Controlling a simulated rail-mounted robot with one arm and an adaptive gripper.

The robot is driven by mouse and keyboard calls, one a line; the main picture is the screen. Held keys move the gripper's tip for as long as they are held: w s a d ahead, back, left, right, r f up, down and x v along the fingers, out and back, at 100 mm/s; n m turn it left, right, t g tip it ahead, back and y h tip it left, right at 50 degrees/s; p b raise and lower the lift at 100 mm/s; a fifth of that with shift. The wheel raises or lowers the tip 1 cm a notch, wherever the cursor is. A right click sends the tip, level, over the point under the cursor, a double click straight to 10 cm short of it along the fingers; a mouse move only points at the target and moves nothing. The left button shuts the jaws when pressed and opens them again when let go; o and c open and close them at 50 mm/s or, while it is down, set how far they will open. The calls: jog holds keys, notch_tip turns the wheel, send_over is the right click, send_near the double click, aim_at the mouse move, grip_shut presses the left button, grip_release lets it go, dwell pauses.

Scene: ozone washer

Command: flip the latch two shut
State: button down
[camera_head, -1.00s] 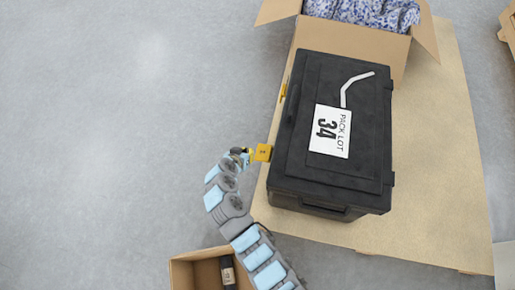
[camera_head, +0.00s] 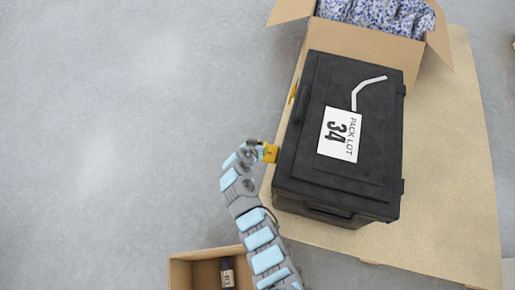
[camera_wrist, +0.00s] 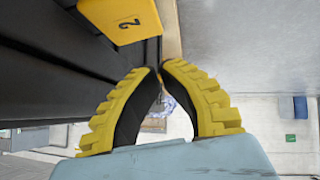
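Latch two is a yellow tab (camera_head: 270,153) on the left side of the black case (camera_head: 345,100); it sticks out from the case wall in the head view. In the wrist view the latch (camera_wrist: 121,20), marked "2", fills the top, just beyond my fingertips. My gripper (camera_head: 257,149) is right beside the latch's outer end, and I cannot tell whether it touches. In the wrist view the yellow-and-black fingers of my gripper (camera_wrist: 159,70) come together at the tips, with nothing seen held. The case lid is down.
Another yellow latch (camera_head: 293,93) is farther up the same side, close against the case. An open carton (camera_head: 385,45) with blue-and-white filling stands behind the case on the tan board (camera_head: 455,190). A small carton (camera_head: 190,275) is at the bottom. The floor left is clear.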

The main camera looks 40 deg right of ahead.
aim_at(270, 153)
jog(key=shift+s+d+f+b, duration=0.15)
jog(key=shift+f+b, duration=0.15)
jog(key=shift+f, duration=0.45)
jog(key=shift+d+f+b, duration=0.2)
jog(key=shift+f+b, duration=0.15)
jog(key=shift+f, duration=0.45)
jog(key=shift+s+d+f+b, duration=0.15)
jog(key=shift+f+b, duration=0.15)
jog(key=shift+f, duration=0.45)
jog(key=shift+d+f, duration=0.1)
jog(key=shift+f, duration=0.05)
